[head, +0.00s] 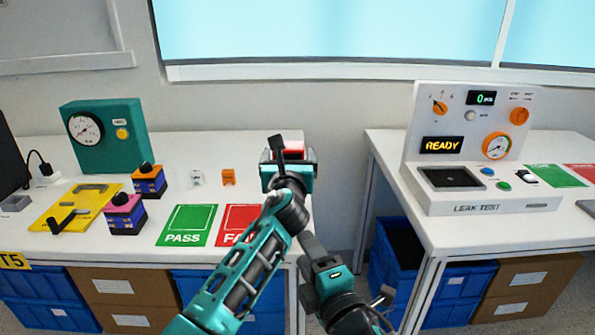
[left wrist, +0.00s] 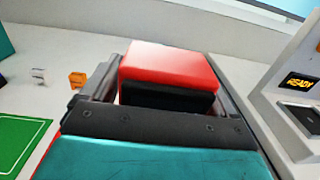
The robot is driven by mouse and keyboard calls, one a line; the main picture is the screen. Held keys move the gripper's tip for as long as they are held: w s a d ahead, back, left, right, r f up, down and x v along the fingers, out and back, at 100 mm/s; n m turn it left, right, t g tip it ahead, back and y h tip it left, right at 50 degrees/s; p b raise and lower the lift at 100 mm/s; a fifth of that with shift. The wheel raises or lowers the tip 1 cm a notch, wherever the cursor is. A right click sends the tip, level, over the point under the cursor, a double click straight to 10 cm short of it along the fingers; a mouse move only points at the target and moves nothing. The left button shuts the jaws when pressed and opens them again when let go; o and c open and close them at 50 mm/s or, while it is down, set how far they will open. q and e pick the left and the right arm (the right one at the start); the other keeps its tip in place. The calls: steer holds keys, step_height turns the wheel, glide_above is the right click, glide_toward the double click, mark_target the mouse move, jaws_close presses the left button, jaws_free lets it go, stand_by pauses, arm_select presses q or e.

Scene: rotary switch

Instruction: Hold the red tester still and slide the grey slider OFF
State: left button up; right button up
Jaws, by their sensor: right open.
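The red tester (left wrist: 168,65) has a red top and a dark side, and sits between the fingers of my left gripper (left wrist: 165,95) in the left wrist view. The fingers flank it closely on both sides. In the head view my left gripper (head: 289,157) is at the right end of the left table, with a bit of red (head: 290,150) showing between its fingers. My right gripper (head: 313,250) is open, lower and nearer, in front of the gap between the tables. The grey slider cannot be made out in either view.
The left table holds a green PASS mat (head: 187,226), a partly hidden red mat (head: 238,222), a yellow plate (head: 75,207) and a teal gauge box (head: 105,135). The right table (head: 450,236) carries a white leak-test station (head: 483,200). Blue bins (head: 460,288) stand underneath.

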arm_select(q)
steer(key=shift+o, duration=0.8)
steer(key=shift+s, duration=0.15)
steer(key=s, duration=1.1)
steer(key=shift+s+a, duration=0.15)
steer(key=shift+s, duration=0.25)
